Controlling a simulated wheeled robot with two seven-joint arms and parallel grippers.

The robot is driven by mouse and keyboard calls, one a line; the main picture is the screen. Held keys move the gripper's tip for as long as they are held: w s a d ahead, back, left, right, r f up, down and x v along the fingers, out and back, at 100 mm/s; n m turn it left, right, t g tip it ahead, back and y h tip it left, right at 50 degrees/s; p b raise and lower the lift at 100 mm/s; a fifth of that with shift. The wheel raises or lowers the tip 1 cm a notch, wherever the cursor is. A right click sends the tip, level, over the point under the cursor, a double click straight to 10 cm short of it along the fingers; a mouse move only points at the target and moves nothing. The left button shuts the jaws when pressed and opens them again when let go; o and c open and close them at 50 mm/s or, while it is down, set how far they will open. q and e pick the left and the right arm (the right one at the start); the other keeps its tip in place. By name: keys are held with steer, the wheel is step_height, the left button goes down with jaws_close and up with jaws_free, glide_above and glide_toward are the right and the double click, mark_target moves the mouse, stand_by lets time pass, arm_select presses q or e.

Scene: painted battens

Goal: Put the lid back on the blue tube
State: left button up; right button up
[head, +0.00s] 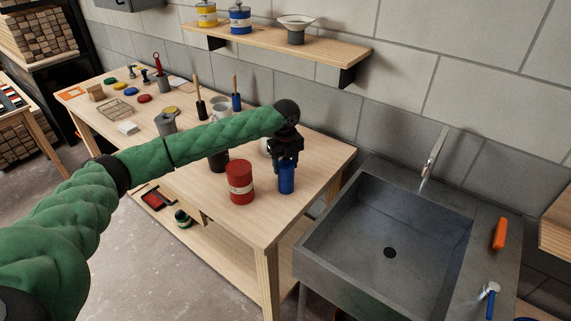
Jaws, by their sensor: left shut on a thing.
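The blue tube (286,181) is upright at the right end of the wooden workbench, close to the sink. My left gripper (286,163) points down directly above it, its fingertips at the tube's top. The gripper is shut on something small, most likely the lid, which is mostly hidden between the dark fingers. I cannot tell whether the lid touches the tube's rim. My right gripper is out of view.
A red can (240,183) stands just left of the tube. A dark container (218,161) is partly behind my forearm. The grey sink (390,285) lies to the right. A wall shelf (335,50) is above the bench. Coloured discs lie at the bench's far left.

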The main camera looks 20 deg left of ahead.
arm_select(q)
steer(key=shift+p, duration=0.4)
stand_by(0.3)
steer(key=o, duration=1.6)
steer(key=shift+r, duration=0.1)
steer(key=shift+r+p, duration=2.8)
steer(key=shift+r, duration=0.6)
jaws_close()
